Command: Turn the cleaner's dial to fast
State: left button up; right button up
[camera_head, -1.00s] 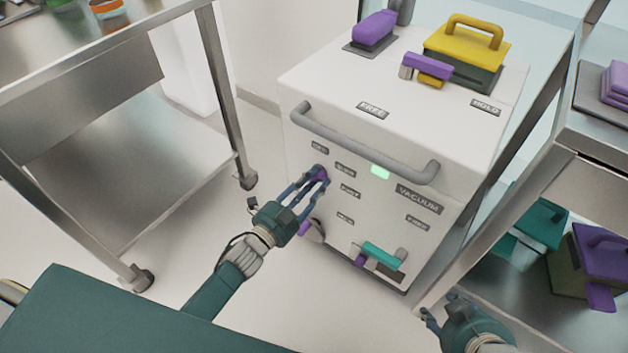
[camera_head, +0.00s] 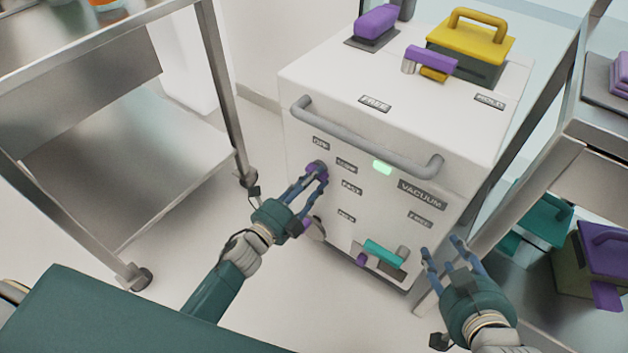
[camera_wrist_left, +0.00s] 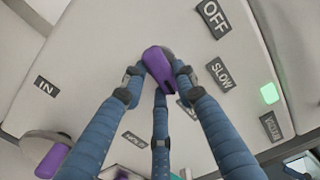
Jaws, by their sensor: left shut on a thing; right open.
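The white cleaner (camera_head: 300,120) stands in the middle of the head view. Its purple dial (camera_head: 316,169) is on the front face, beside the OFF, SLOW and FAST labels. My left gripper (camera_head: 312,182) is shut on the dial; the left wrist view shows the purple dial (camera_wrist_left: 157,66) between its blue fingers. In that view the OFF label (camera_wrist_left: 213,18) and SLOW label (camera_wrist_left: 221,75) are to the right of the dial, and the dial's narrow end points down toward a partly hidden label. My right gripper (camera_head: 442,255) is open and empty, low in front of the cleaner's right side.
A grey handle bar (camera_head: 365,143) crosses the cleaner's front above the dial, with a lit green light (camera_head: 382,167) below it. A teal lever (camera_head: 383,253) sits low on the front. Metal carts stand left (camera_head: 222,90) and right (camera_head: 590,135).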

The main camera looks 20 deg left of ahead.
pick_arm(q)
jog(key=shift+f, duration=0.1)
dwell(0.4)
jog(key=o, duration=1.2)
jog(key=shift+c, duration=0.2)
jog(key=v, duration=1.2)
